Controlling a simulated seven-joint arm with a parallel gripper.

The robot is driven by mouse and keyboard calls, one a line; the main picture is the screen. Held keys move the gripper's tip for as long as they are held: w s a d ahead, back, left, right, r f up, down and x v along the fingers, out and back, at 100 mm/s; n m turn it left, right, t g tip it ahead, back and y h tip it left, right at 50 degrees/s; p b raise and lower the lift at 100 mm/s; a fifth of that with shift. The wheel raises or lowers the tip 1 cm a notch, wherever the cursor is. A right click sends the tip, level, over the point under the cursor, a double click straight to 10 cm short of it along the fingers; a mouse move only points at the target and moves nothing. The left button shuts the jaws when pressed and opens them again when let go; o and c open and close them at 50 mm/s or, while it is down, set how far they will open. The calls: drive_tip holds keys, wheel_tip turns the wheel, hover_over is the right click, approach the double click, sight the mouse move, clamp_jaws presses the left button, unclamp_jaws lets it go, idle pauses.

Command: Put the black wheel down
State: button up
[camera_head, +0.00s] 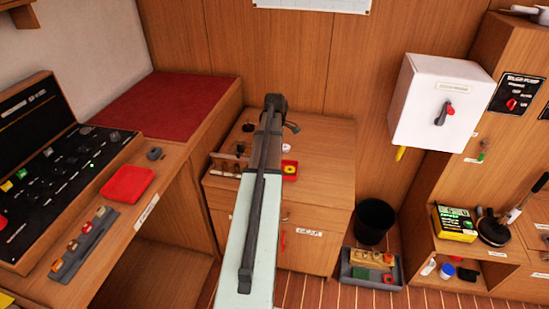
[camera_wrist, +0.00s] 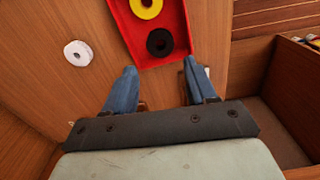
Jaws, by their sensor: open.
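The black wheel (camera_wrist: 160,42) lies flat in the red tray (camera_wrist: 180,15), near the tray's end closest to my gripper in the wrist view. A yellow wheel (camera_wrist: 146,7) lies beside it in the same tray. My gripper (camera_wrist: 160,80) is open and empty, its two blue fingers apart, with the black wheel beyond the gap between them and clear of both. In the head view the red tray (camera_head: 290,178) shows partly past my arm on the wooden cabinet top, with the yellow wheel (camera_head: 290,169) in it. The black wheel is hidden there.
A white wheel (camera_wrist: 78,53) lies on the bare wood left of the tray. A wooden rack (camera_head: 226,165) with small items stands on the cabinet top left of my arm. The cabinet top (camera_head: 325,150) is clear to the right. A black bin (camera_head: 374,222) stands on the floor.

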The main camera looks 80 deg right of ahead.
drive_tip(key=shift+r, duration=1.9)
